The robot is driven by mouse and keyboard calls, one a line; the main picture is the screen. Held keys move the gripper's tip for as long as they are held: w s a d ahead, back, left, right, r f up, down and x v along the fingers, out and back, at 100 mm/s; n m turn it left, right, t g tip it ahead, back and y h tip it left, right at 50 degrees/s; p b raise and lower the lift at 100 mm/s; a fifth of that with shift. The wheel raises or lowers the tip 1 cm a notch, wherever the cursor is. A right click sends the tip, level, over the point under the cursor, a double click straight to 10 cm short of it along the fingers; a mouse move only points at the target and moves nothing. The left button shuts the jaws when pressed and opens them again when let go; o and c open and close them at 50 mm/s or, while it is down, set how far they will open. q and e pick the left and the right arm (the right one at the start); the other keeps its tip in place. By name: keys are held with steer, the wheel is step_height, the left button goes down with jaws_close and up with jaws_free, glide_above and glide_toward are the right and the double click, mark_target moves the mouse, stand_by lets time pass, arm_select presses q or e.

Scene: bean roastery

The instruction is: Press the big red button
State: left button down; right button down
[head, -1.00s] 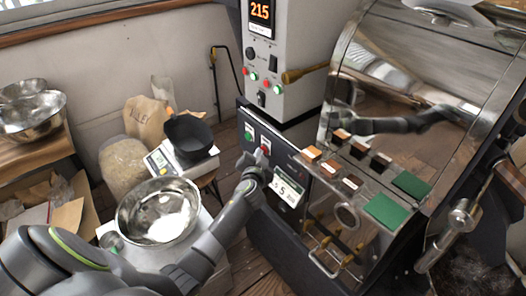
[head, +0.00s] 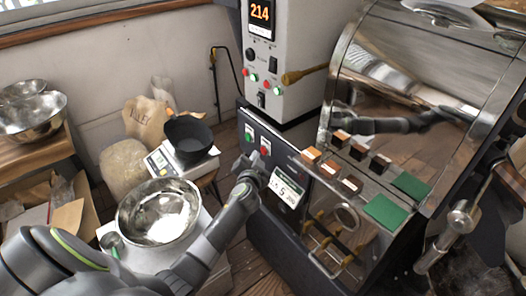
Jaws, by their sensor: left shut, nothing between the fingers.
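The red button (head: 265,152) is on the dark front panel of the roaster, right of a green button (head: 249,137). Both have pale plates around them. My left gripper (head: 246,160) is shut and empty, just left of and below the red button in the picture. A gap shows between its fingertips and the button. My right gripper is not in view.
The grey control column (head: 290,60) above carries small red and green buttons and a display reading 214. A steel bowl (head: 125,210) and a scale with a black pan (head: 188,138) stand left of my arm. The sample blocks (head: 341,138) lie on the shelf at right.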

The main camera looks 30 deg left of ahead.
arm_select(q)
steer(key=s, duration=0.1)
steer(key=s+a, duration=0.1)
steer(key=s, duration=0.1)
steer(key=s+a+p, duration=0.1)
steer(key=shift+s, duration=0.35)
stand_by(0.8)
steer(key=s+d+f+g+h, duration=0.1)
steer(key=s+f+g, duration=0.1)
steer(key=s+f, duration=0.65)
steer(key=s+f+g+h, duration=0.1)
steer(key=s+f+g, duration=0.3)
steer(key=f, duration=0.8)
steer(key=s+d+f+g+h, duration=0.1)
steer(key=s+f, duration=0.6)
steer(key=f, duration=0.3)
steer(key=s+d+f+n+g, duration=0.1)
steer(key=s+f, duration=0.3)
steer(key=s, duration=0.6)
steer(key=s+d+f+n+g+h, duration=0.1)
steer(key=s+d+f+g, duration=0.1)
steer(key=s, duration=0.9)
steer(key=s+d+f+n+g+h, duration=0.1)
steer(key=s+d+f+g, duration=0.1)
steer(key=s+f, duration=0.5)
steer(key=s+g+p, duration=0.1)
steer(key=s, duration=0.3)
steer(key=shift+d+g, duration=0.15)
steer(key=shift+g, duration=0.25)
steer(key=shift+w, duration=0.1)
